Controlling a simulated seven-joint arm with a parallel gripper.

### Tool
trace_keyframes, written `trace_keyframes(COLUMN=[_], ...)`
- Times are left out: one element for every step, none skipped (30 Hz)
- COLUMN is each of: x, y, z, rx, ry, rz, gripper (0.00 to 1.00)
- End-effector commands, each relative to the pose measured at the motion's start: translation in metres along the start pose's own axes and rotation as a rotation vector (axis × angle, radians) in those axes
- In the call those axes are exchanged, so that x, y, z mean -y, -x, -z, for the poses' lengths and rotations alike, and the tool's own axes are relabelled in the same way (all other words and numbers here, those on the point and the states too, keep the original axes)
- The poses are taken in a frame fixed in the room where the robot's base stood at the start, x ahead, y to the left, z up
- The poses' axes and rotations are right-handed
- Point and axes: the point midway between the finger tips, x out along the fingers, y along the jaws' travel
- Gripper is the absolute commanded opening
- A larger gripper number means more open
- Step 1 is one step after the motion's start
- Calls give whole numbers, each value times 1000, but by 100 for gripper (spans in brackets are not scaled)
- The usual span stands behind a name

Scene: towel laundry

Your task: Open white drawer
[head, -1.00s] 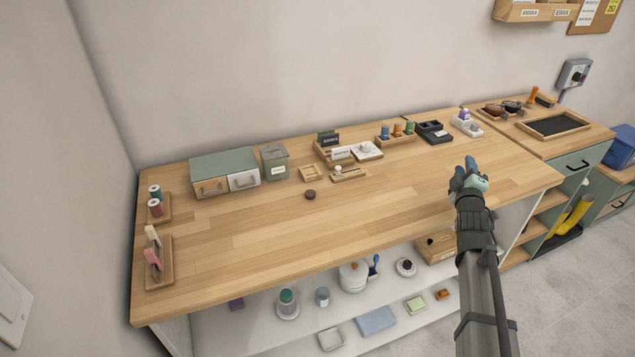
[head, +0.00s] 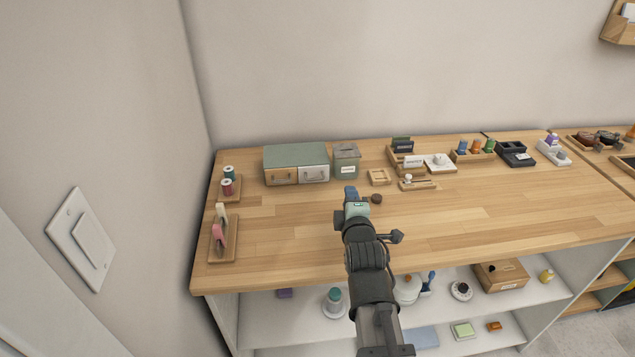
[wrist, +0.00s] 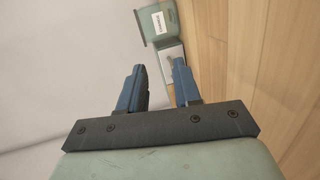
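The white drawer (head: 314,174) is the right-hand front of a small green-topped cabinet (head: 296,155) at the back left of the wooden counter. It looks closed and has a small handle. Beside it is a wooden drawer front (head: 281,177). My gripper (head: 350,193) is over the counter, in front and to the right of the cabinet, apart from it. In the wrist view my gripper (wrist: 158,88) has its two blue fingers spread with nothing between them. The white drawer (wrist: 170,58) shows beyond the fingertips there, partly hidden by the right finger.
A green labelled box (head: 346,162) stands just right of the cabinet. A dark round knob-like object (head: 376,199) lies close to my gripper. Thread spools on a tray (head: 228,187) stand left of the cabinet. The counter in front of the cabinet is clear.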

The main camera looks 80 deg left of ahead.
Motion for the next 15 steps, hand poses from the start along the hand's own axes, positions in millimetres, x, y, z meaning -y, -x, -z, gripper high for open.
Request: trace_keyframes(x=[3,4,6,6,7,8,9,9,10,10,10,10,10,10,10], y=[6,8,11,13,14,16,17,17,17,17,16,15,13,11,8], z=[18,27,36,42,48,53,56,59,61,62,63,63,63,63,63], rx=[-23,-35,-47,-56,-63,-70,-75,-78,-81,-82,-83,-84,-84,-83,-83], ry=[14,23,33,40,46,53,57,59,62,63,64,64,64,64,64], rz=[10,16,21,25,29,33,35,37,38,39,39,39,39,39,39], gripper=[33,33,33,33,33,33,33,33,33,33,33,33,33,33,33])
